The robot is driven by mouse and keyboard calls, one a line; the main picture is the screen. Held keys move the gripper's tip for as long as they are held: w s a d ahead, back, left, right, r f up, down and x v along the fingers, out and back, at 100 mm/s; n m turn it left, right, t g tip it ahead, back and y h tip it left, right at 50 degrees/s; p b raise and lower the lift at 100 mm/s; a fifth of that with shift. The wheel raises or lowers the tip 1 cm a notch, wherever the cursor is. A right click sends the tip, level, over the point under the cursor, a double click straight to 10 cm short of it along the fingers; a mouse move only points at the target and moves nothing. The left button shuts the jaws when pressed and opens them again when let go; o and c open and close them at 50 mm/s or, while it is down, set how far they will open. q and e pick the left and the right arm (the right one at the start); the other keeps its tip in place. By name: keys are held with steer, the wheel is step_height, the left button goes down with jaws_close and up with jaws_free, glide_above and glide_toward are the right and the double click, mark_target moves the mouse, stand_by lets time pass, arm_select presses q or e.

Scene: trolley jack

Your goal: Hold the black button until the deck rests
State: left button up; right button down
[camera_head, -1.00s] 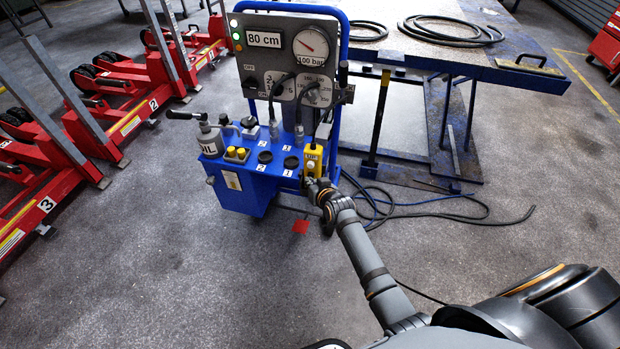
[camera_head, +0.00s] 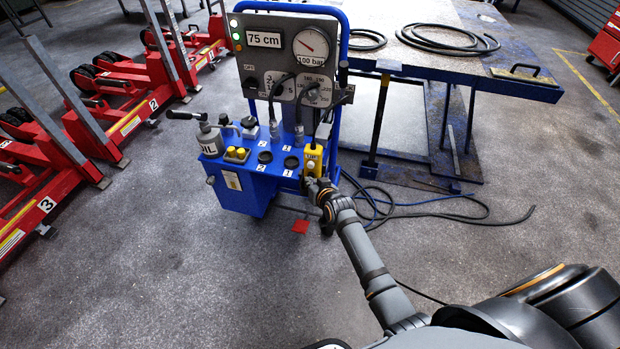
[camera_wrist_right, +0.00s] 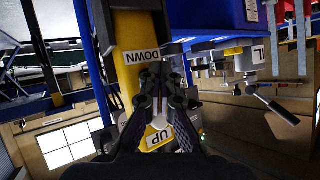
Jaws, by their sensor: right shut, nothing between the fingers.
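The yellow pendant (camera_head: 312,160) hangs at the right side of the blue hydraulic unit. My right gripper (camera_head: 312,181) is shut, its fingertips at the pendant's lower part. In the right wrist view the pendant (camera_wrist_right: 133,30) shows its DOWN and UP labels, and the shut fingertips (camera_wrist_right: 158,75) are between them, against or very near its face. The black button is not visible; the fingers cover that area. The deck (camera_head: 455,72) is a blue-edged platform, raised above the floor at the back right. The display (camera_head: 264,40) reads 75 cm. My left gripper is not in view.
The blue unit (camera_head: 235,185) carries an oil can (camera_head: 208,140), levers and a pressure gauge (camera_head: 311,45). Coiled hoses (camera_head: 445,35) lie on the deck and cables (camera_head: 470,215) on the floor. Red lifting columns (camera_head: 75,130) stand at left.

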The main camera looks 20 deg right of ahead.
stand_by(0.8)
steer(key=shift+s+a+p, duration=0.55)
steer(key=shift+s+p, duration=0.25)
steer(key=s+a+p, duration=0.2)
steer(key=s+p, duration=0.1)
steer(key=s, duration=0.1)
steer(key=shift+s+a, duration=0.1)
steer(key=shift+a, duration=0.3)
stand_by(1.4)
